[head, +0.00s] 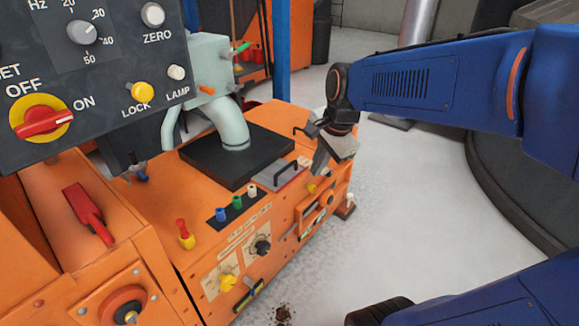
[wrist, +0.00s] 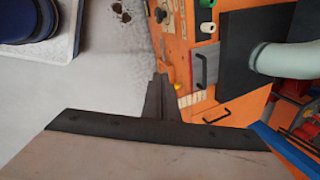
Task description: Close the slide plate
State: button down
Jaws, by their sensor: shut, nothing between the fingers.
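The slide plate (head: 278,179) is a grey flat plate with a black bar handle. It lies on the orange machine top, at the front right edge of the black square block (head: 220,150); part of it sticks out from the block. The plate (wrist: 208,66) also shows in the wrist view, beside the black block. My gripper (head: 318,171) is to the right of the plate in the head view, above the machine's right edge. In the wrist view my gripper (wrist: 158,80) is shut and empty, with the plate up and to the right of its tips. It appears apart from the plate.
A second black handle (wrist: 217,116) stands near my gripper on the machine top. Coloured knobs (head: 237,202) sit in a row left of the plate. A pale green pipe (head: 234,128) rises from the black block. The floor (head: 400,200) to the right is mostly clear.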

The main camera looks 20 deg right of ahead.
jog(key=w+d+f+m, duration=0.2)
jog(key=w+m, duration=0.5)
jog(key=w+d+f+m, duration=0.1)
jog(key=w+f+m, duration=0.1)
jog(key=w+m, duration=0.4)
jog(key=shift+m+g+y, duration=0.3)
jog(key=shift+m, duration=0.3)
jog(key=shift+w+a+f, duration=0.5)
jog(key=shift+w+f, duration=0.7)
jog(key=shift+f, duration=0.55)
jog(key=shift+w+a+f, duration=0.45)
jog(key=shift+w+f, duration=0.8)
jog(key=shift+f, duration=0.45)
jog(key=shift+w+a+f, duration=0.5)
jog(key=shift+w+f, duration=0.7)
jog(key=shift+f, duration=0.55)
jog(key=w+a, duration=0.1)
jog(key=w, duration=0.2)
jog(key=w+a, duration=0.1)
jog(key=shift+w+a, duration=0.35)
jog(key=shift+w, duration=0.05)
jog(key=shift+w+r, duration=0.1)
jog(key=shift+w, duration=0.05)
jog(key=shift+r, duration=0.1)
